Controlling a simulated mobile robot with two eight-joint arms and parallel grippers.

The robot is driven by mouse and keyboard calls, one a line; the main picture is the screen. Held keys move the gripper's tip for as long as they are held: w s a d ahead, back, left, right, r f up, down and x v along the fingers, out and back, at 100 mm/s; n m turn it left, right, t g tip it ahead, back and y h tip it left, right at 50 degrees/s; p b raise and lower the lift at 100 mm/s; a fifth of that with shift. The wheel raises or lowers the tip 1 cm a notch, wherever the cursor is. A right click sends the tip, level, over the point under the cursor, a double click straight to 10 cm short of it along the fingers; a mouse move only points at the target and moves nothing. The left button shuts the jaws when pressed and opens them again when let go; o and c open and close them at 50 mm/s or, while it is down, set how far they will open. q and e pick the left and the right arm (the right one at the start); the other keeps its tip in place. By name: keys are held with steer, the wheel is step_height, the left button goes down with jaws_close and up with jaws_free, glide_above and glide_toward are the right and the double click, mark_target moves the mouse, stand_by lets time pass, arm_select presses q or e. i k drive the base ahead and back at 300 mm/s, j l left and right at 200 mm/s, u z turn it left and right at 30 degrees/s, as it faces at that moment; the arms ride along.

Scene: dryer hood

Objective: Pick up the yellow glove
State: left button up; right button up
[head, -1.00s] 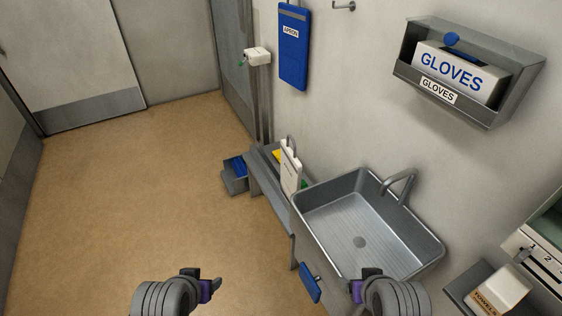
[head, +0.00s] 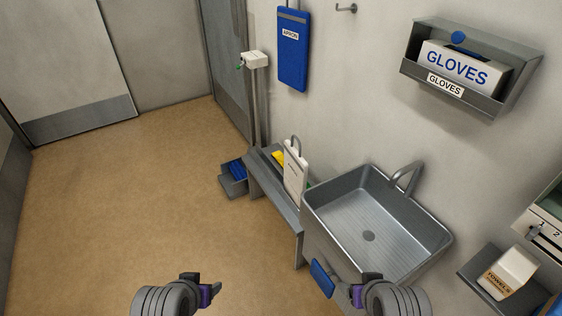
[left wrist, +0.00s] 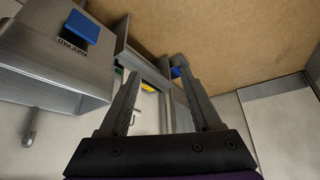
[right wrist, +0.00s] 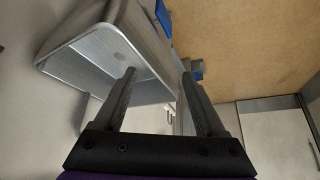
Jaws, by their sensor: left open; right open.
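A small yellow thing (head: 278,157), perhaps the glove, lies on the grey bench (head: 262,181) beside the wall, partly hidden behind a white hanging tag or bottle. It also shows as a yellow patch between the fingers in the left wrist view (left wrist: 150,87). My left gripper (head: 212,290) is open and empty, well short of the bench. My right gripper (head: 358,291) is open and empty, in front of the sink and far from the yellow thing.
The steel sink (head: 378,225) stands right of the bench, with a blue pad (head: 321,279) on its front. A grey bin with blue contents (head: 234,175) sits on the floor at the bench's far end. A gloves box (head: 455,68) hangs on the wall. The floor at left is clear.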

mark_target(277, 156)
steer(key=i+j+z, duration=0.15)
steer(key=z, duration=0.5)
steer(key=i+j+z, duration=0.35)
steer(key=j, duration=0.3)
steer(key=i+j+z, duration=0.2)
steer(key=j, duration=0.15)
steer(key=i+j, duration=0.1)
steer(key=j, duration=0.25)
steer(key=i+j+z, duration=0.15)
steer(key=j, duration=0.2)
steer(key=i+j, duration=0.1)
steer(key=j, duration=0.25)
steer(key=i+j, duration=0.15)
steer(key=j, duration=0.3)
steer(key=i+j, duration=0.1)
steer(key=j, duration=0.3)
steer(key=i+j, duration=0.15)
steer(key=j, duration=0.3)
steer(key=i+j+z, duration=0.1)
steer(key=j, duration=0.3)
steer(key=i+j, duration=0.15)
steer(key=j, duration=0.3)
steer(key=i+j, duration=0.1)
steer(key=j, duration=0.35)
